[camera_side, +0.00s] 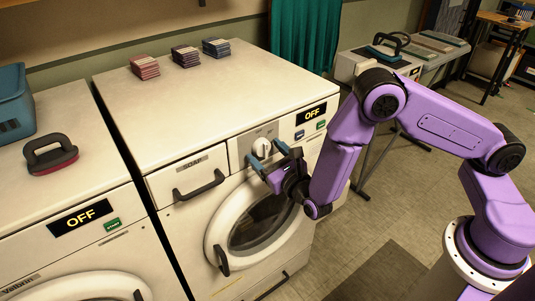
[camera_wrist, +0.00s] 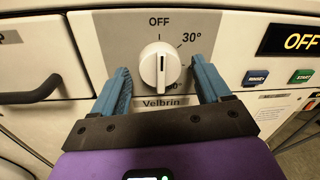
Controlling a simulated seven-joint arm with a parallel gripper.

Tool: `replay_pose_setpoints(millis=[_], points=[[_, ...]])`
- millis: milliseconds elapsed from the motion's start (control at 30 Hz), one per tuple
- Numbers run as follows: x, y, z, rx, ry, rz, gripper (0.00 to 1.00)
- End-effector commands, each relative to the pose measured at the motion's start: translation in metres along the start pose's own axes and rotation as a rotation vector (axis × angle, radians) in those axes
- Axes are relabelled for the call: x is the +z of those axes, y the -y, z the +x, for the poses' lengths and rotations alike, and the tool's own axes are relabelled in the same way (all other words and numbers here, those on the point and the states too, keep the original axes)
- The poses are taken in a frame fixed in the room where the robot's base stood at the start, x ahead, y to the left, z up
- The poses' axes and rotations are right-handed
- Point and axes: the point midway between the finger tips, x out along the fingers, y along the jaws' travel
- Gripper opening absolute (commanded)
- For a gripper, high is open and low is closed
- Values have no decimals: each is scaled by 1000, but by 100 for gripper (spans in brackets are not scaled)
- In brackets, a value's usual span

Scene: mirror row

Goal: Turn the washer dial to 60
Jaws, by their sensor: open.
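The white washer dial (camera_wrist: 160,66) is on the front panel of the middle washer, and it also shows in the side view (camera_side: 261,144). Its dark mark points up at OFF. A 30° label (camera_wrist: 189,39) is at its upper right.
The washer's display (camera_side: 311,113) reads OFF, with blue and green buttons beside it. The soap drawer handle (camera_side: 199,184) is left of the dial and the round door (camera_side: 215,232) is below. A second washer at left carries a blue basket (camera_side: 12,100) and a dark-handled brush (camera_side: 50,155).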

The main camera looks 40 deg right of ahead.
Motion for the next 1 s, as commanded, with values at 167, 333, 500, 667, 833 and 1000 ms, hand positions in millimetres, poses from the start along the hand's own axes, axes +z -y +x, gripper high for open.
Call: replay_pose_setpoints(millis=[167, 333, 500, 667, 833, 1000], points=[[0, 0, 1, 0, 0, 0, 76], [0, 0, 1, 0, 0, 0, 44], [0, 0, 0, -1, 0, 1, 20], [0, 0, 0, 0, -1, 14, 20], [1, 0, 0, 1, -5, 69, 21], [1, -1, 0, 4, -14, 176, 21]])
